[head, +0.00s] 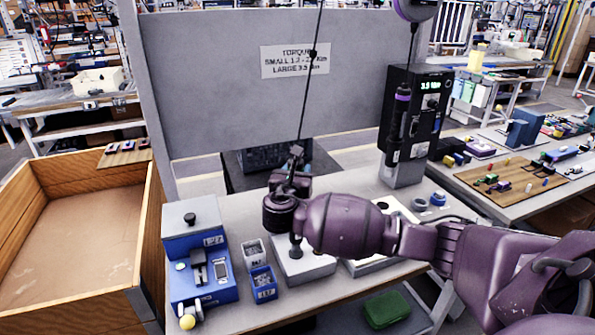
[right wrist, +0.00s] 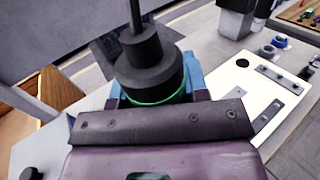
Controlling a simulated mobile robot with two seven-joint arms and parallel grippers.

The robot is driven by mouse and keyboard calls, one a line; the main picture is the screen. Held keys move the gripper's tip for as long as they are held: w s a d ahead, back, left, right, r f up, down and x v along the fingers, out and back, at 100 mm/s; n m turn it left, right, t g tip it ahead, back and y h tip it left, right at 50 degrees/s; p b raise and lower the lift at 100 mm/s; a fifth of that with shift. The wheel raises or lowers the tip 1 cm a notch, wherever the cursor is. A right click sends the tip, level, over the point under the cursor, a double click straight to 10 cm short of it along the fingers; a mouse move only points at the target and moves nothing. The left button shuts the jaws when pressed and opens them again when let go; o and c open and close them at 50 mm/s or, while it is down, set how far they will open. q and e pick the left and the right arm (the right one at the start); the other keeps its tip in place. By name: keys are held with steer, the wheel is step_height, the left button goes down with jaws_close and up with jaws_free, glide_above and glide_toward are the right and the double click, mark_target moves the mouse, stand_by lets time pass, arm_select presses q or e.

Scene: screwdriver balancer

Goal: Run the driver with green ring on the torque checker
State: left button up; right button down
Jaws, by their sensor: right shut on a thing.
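The driver with the green ring is upright in my right gripper (head: 288,200), under a cable from above. In the right wrist view its black body (right wrist: 148,68) rises between the jaws, with the green ring (right wrist: 160,100) just above them. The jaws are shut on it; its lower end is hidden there. In the head view a dark round part (head: 296,250) shows below the gripper, over a pale block (head: 312,266); I cannot tell whether they touch. My left gripper is not in view.
A blue device (head: 205,290) and small bins (head: 262,284) stand left of the pale block. A second driver with a purple ring (head: 402,95) hangs beside the display unit. A pale plate (right wrist: 262,95) lies right of the gripper. A wall panel (head: 230,110) closes the back.

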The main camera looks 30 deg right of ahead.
steer(key=shift+r+p, duration=1.25)
steer(key=shift+r, duration=0.9)
steer(key=shift+f, duration=0.1)
